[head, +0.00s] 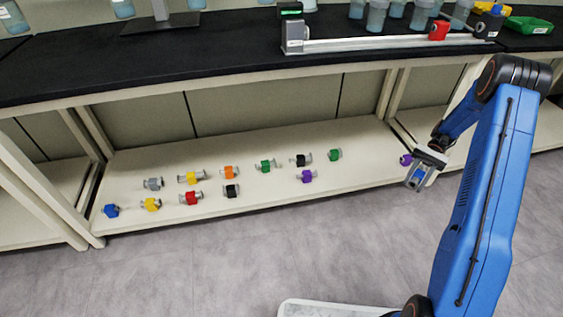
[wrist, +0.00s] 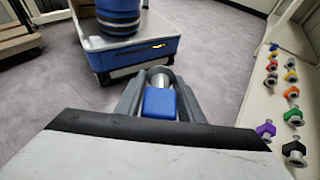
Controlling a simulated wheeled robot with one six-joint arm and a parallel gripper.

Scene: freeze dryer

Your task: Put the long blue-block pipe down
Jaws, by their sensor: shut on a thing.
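The long blue-block pipe (wrist: 160,101) is between my gripper's fingers in the wrist view, with its blue block near me and a grey metal end sticking out beyond. My gripper (head: 417,182) is shut on it and hangs at the front edge of the low shelf's right part in the head view. The held pipe is small there and partly covered by the fingers. Another blue-block pipe (head: 111,210) lies at the left end of the shelf (head: 260,200).
Several pipes with coloured blocks stand in two rough rows on the shelf, including a red one (head: 191,198) and a green one (head: 334,154). A purple one (head: 406,159) is just behind my gripper. The black worktop (head: 230,65) overhangs the shelf. Bare shelf shows between the rows' right end and my gripper.

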